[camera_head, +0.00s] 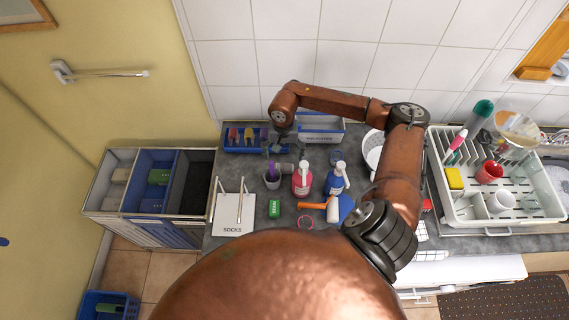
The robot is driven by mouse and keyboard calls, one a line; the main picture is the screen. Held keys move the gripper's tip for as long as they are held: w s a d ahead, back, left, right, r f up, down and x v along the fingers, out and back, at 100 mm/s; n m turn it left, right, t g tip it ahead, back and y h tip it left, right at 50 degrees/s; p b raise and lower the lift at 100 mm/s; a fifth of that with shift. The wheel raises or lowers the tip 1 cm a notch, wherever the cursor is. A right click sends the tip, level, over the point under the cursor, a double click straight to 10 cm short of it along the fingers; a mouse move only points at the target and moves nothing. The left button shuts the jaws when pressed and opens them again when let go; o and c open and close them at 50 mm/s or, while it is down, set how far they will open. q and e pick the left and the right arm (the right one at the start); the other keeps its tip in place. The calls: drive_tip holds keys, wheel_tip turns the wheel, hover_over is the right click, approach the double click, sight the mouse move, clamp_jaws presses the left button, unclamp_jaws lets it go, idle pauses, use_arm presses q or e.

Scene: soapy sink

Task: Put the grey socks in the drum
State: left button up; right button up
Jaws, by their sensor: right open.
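I cannot make out the grey socks for certain. A small grey item (286,167) lies on the counter behind the purple-topped cup, too small to identify. A white board marked SOCKS (232,213) with two upright rods stands at the counter's left front. No drum can be clearly identified. My right gripper (278,144) is open above the back of the counter, beside the blue divided tray (234,149). It is small and partly hidden by its own wrist. My left gripper is not in view.
A pink bottle (302,180), a blue spray bottle (336,180), a green block (274,208) and an orange-handled tool (314,206) crowd the counter. A dish rack (476,208) stands right. Sorting bins (150,214) stand left, with a blue basket (98,306) on the floor.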

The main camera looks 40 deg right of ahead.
sight(283, 166)
drive_tip(key=f+p, duration=0.1)
drive_tip(key=f, duration=0.3)
drive_tip(key=f+p, duration=0.1)
drive_tip(key=f, duration=0.2)
drive_tip(key=shift+s+a+p, duration=0.25)
drive_tip(key=shift+p, duration=0.05)
drive_tip(key=shift+f, duration=0.35)
drive_tip(key=shift+c, duration=0.3)
drive_tip(key=shift+r, duration=0.1)
drive_tip(key=c, duration=1.3)
